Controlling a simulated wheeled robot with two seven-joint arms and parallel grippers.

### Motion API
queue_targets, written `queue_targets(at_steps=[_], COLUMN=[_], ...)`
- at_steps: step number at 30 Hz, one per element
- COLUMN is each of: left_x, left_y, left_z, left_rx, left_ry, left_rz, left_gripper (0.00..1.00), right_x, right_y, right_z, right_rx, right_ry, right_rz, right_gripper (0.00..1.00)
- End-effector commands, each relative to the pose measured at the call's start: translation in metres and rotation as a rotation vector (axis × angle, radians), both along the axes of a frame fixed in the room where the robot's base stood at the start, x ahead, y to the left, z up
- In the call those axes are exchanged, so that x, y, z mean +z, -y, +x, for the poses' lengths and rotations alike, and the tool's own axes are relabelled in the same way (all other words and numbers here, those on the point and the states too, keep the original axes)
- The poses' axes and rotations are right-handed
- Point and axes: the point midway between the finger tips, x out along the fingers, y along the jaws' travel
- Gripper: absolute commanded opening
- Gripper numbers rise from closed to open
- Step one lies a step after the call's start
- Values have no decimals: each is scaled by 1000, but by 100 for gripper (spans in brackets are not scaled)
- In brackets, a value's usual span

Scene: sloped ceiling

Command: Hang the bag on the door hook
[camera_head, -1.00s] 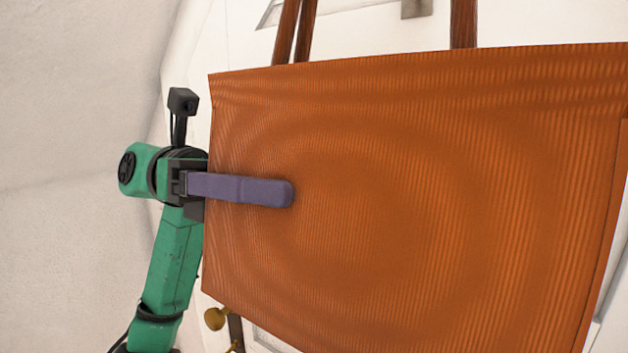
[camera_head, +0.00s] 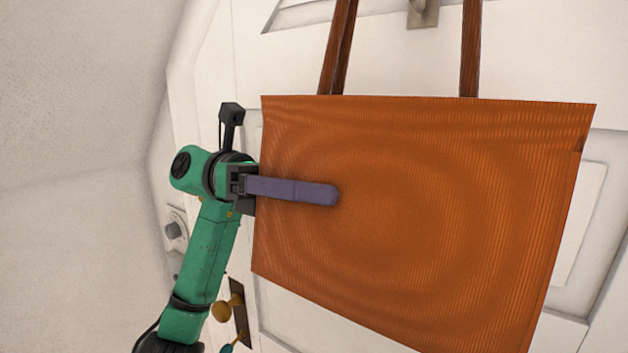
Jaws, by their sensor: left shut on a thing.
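An orange-brown bag (camera_head: 440,220) fills the middle and right of the head view, tilted slightly, with two dark brown straps (camera_head: 338,45) rising out of the top of the frame. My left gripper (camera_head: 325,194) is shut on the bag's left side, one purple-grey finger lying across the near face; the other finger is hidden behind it. A grey metal hook (camera_head: 422,12) on the white door (camera_head: 225,65) shows between the straps, above the bag's top edge. Its upper part is cut off by the frame. The strap tops are out of view. My right gripper is not in view.
The door has a brass knob (camera_head: 222,310) on a dark plate at lower left, partly below the bag. A pale sloped wall (camera_head: 70,110) takes the left side.

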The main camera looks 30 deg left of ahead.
Motion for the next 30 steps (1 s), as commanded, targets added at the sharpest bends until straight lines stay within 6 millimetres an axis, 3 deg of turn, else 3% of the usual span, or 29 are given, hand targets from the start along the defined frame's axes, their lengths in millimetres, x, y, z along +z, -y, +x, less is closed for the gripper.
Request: queue_targets(at_steps=[10,19,30], left_x=[1,-18,-19], left_y=[1,2,2], left_z=[22,33,35], left_rx=[-2,0,0], left_ry=[1,2,2], left_rz=[-7,-5,-4], left_gripper=[0,0,0], right_x=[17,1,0], right_y=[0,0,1], right_z=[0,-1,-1], right_rx=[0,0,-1], right_ry=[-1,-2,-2], right_rz=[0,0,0], right_gripper=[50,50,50])
